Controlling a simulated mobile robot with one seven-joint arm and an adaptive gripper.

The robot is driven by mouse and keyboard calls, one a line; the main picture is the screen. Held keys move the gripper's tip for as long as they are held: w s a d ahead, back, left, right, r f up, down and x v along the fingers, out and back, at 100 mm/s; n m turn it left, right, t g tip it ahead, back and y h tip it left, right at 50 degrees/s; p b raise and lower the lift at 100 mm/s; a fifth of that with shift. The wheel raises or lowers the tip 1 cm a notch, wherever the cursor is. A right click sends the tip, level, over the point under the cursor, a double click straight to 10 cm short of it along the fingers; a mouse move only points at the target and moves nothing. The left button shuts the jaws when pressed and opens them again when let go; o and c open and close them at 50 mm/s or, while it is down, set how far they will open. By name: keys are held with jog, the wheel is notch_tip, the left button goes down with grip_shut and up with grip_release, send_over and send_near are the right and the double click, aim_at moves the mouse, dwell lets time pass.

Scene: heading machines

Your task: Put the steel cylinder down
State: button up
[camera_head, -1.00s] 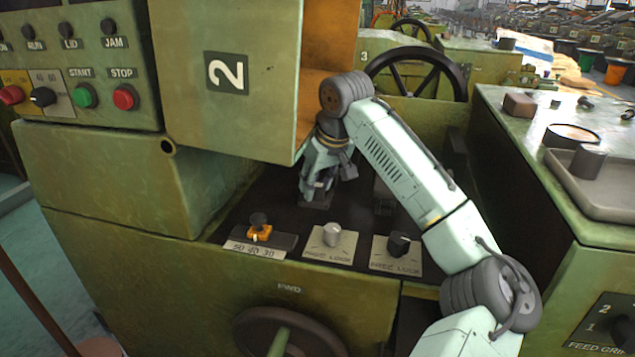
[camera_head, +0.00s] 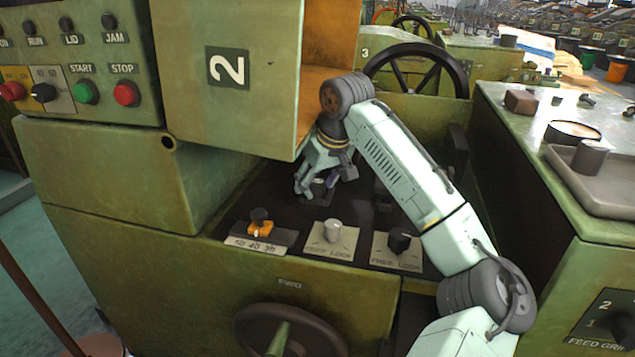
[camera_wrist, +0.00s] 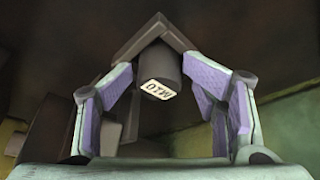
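My gripper (camera_head: 316,186) is low over the dark bed of machine 2, beside the open door. In the wrist view my gripper (camera_wrist: 164,86) has its purple-padded fingers spread apart. A dark grey cylinder (camera_wrist: 159,66) with a small white printed label stands between them, and gaps show on both sides. It sits in the corner of an angled, V-shaped holder (camera_wrist: 128,45). In the head view the fingers and wrist hide this cylinder. Another grey cylinder (camera_head: 590,157) stands on the tray (camera_head: 618,200) at the right.
The door marked 2 (camera_head: 229,110) hangs close left of my wrist. An orange selector (camera_head: 260,228), two knobs (camera_head: 332,230) (camera_head: 400,242) and a handwheel (camera_head: 290,330) are in front. A large black wheel (camera_head: 416,72) stands behind. A brown block (camera_head: 520,101) lies on the right bench.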

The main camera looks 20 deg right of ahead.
jog(key=shift+d+f, duration=0.1)
jog(key=shift+r, duration=0.25)
jog(key=a+v, duration=0.1)
jog(key=v, duration=1.1)
jog(key=shift+d+r, duration=0.45)
jog(key=shift+d, duration=0.05)
